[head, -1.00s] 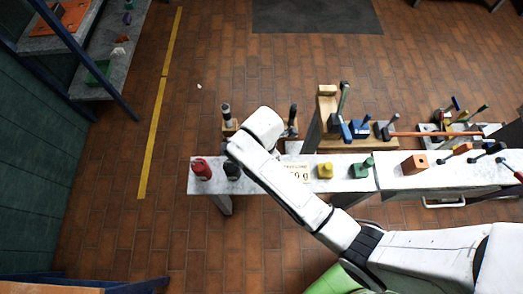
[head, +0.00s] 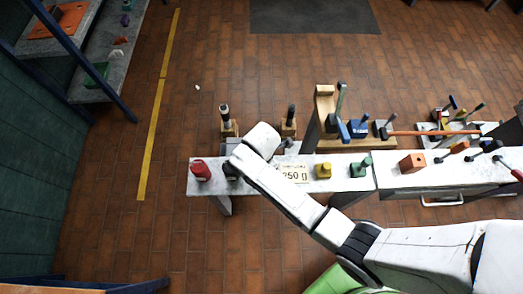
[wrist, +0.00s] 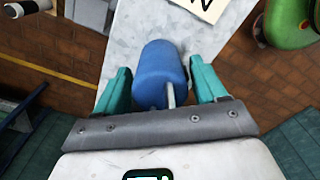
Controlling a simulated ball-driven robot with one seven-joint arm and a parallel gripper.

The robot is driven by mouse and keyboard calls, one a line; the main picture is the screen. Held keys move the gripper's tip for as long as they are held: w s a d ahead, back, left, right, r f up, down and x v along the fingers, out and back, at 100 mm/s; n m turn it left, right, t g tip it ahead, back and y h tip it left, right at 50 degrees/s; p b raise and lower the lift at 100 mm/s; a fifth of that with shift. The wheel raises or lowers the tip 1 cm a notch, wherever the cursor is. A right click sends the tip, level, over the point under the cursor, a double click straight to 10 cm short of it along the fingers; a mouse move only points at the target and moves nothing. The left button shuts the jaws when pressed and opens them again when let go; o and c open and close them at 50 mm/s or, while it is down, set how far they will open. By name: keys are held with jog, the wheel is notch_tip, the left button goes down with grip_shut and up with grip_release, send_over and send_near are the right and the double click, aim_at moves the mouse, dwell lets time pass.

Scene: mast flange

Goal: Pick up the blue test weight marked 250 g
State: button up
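The blue test weight (wrist: 160,75) is a rounded blue cylinder with a thin pale pin or stem at its near side, in the wrist view. My gripper (wrist: 159,66) has its two teal fingers on either side of the weight, with narrow gaps showing, so it is open around it. In the head view my white arm covers the weight and the gripper.
On the bench stand a red weight (head: 200,170), a dark one (head: 232,172) by my wrist, a yellow one (head: 323,171) and a green one (head: 361,167). Behind are wooden blocks with dark handles (head: 289,123) and a blue vise-like tool (head: 358,129).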

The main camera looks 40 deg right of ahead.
jog(key=c, duration=1)
jog(key=shift+r, duration=0.1)
